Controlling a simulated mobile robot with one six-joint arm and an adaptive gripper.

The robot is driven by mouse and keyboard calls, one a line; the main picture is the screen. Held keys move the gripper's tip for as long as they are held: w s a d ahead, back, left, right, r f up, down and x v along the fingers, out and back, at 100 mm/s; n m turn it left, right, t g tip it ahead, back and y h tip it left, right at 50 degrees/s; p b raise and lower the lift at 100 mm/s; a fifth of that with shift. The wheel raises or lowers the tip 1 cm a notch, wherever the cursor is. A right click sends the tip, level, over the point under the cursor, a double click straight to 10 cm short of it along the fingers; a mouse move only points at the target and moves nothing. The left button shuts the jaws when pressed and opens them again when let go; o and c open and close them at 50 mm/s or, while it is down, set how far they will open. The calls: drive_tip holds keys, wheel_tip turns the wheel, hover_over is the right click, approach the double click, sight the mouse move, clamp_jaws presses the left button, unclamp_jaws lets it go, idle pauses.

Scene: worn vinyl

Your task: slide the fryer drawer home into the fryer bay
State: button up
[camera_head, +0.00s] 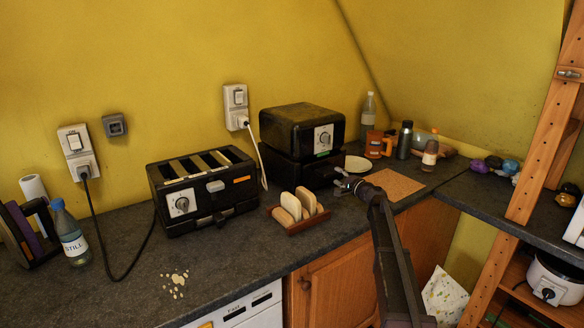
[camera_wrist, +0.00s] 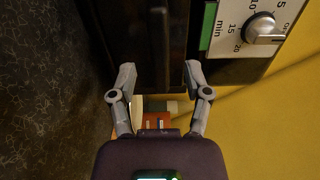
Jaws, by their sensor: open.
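The black fryer (camera_head: 301,122) stands against the yellow wall, with a pale dial panel on its front. Its dark drawer (camera_head: 298,170) shows in the lower part and seems to stand out a little from the body; its depth in the bay is hard to tell. My gripper (camera_head: 345,184) is beside the drawer's front right end. In the wrist view my gripper (camera_wrist: 158,72) is open and empty, its fingertips close to a dark front, likely the drawer's (camera_wrist: 143,40). I cannot tell whether they touch. The fryer's dial (camera_wrist: 263,28) is at upper right.
A wooden rack of toast (camera_head: 296,209) stands just left of my gripper. A cork mat (camera_head: 394,185) lies to the right, with a pale plate (camera_head: 357,164) behind it. An orange mug (camera_head: 376,145) and bottles stand farther back. A black toaster (camera_head: 202,185) is at left.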

drive_tip(key=shift+s+d, duration=0.35)
drive_tip(key=shift+s, duration=0.15)
drive_tip(key=shift+s+d, duration=0.25)
drive_tip(key=shift+s, duration=0.05)
idle(0.4)
drive_tip(key=v, duration=1.2)
idle(0.3)
